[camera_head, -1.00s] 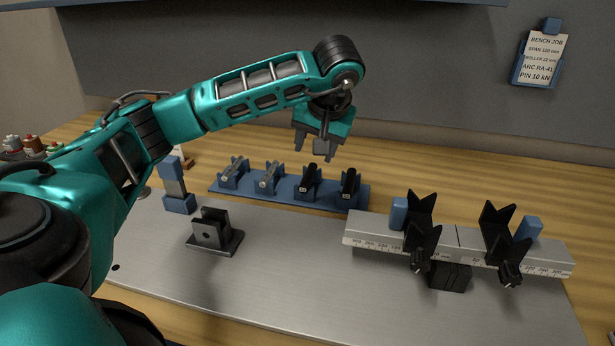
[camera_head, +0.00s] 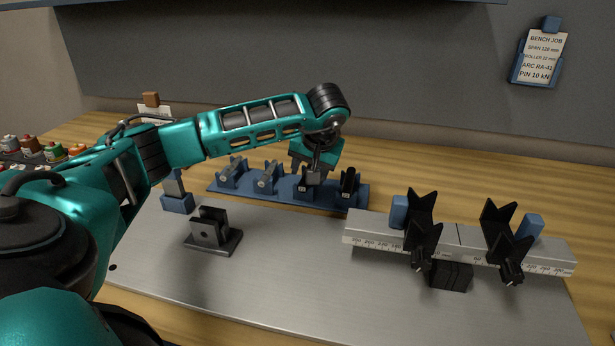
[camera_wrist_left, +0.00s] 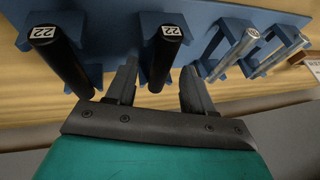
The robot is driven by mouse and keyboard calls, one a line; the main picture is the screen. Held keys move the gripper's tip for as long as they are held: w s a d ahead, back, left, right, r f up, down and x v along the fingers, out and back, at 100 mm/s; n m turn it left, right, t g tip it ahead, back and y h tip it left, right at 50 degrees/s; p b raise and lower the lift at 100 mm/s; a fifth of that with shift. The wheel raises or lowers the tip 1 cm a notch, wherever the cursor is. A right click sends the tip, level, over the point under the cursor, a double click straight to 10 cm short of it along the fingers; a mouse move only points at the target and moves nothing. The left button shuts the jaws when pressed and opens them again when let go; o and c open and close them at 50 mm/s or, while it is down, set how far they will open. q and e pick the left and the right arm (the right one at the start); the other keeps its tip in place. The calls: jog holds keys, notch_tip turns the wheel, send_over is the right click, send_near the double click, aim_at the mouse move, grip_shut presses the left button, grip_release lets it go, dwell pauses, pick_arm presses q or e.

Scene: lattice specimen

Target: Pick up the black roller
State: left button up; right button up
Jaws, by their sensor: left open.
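Two black rollers marked 22 lie in the right half of a blue rack (camera_head: 330,200). The left black roller (camera_head: 304,186) is partly hidden behind my left gripper (camera_head: 315,178); the right black roller (camera_head: 349,182) is clear. In the left wrist view, one black roller (camera_wrist_left: 162,50) lies between the two open fingers of my left gripper (camera_wrist_left: 160,76), with a gap at each side. The other black roller (camera_wrist_left: 60,62) lies outside the fingers, to the left. My left gripper is open and holds nothing. My right gripper is not in view.
Two silver rollers (camera_head: 266,178) share the rack's left half. A metal plate (camera_head: 290,285) lies in front, with a black clevis block (camera_head: 213,232) and a ruled beam (camera_head: 460,238) carrying two black V-shaped supports (camera_head: 421,225). Small bottles (camera_head: 53,150) stand at far left.

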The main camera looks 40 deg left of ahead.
pick_arm(q)
jog(key=shift+f, duration=0.2)
dwell(0.5)
grip_shut()
dwell(0.4)
